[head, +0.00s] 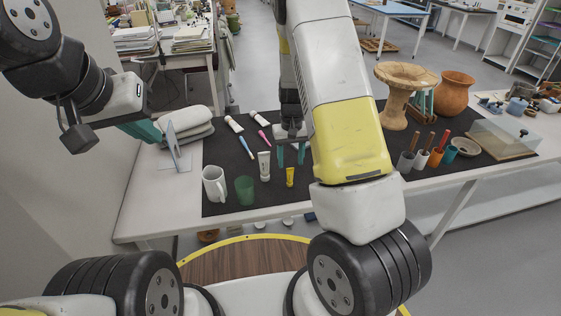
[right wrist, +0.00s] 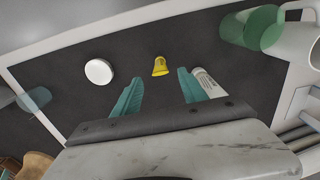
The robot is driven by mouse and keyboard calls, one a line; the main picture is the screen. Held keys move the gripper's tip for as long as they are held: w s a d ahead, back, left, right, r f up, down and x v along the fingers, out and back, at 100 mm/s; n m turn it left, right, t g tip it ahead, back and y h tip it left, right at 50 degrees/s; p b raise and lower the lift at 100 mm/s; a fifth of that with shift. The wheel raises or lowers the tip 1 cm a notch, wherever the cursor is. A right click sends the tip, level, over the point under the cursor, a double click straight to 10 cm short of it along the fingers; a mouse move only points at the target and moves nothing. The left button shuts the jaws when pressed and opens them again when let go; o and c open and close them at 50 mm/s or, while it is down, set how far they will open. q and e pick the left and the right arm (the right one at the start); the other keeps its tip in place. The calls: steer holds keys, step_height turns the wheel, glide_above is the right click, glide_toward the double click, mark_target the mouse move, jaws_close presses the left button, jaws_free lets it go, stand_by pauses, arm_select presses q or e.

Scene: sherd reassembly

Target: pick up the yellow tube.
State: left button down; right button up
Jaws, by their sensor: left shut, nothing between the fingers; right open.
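The yellow tube (head: 290,177) is on the dark mat, near its front edge, right of a white tube (head: 265,166). In the right wrist view the yellow tube (right wrist: 160,66) shows ahead of the fingertips, between their lines and apart from them. My right gripper (head: 291,156) is open and empty, above the mat on the far side of the yellow tube; its teal fingers also show in the right wrist view (right wrist: 161,77). My left gripper (head: 146,131) is shut and empty, off to the left near a grey folded pile, far from the tube.
A green cup (head: 244,190) and a white mug (head: 214,186) stand left of the tubes. In the right wrist view, a white disc (right wrist: 98,71) lies on the other side of the yellow tube.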

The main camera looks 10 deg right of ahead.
mark_target(290, 174)
step_height(290, 174, down, 5)
steer(key=shift+s+f, duration=0.1)
jaws_close()
stand_by(0.3)
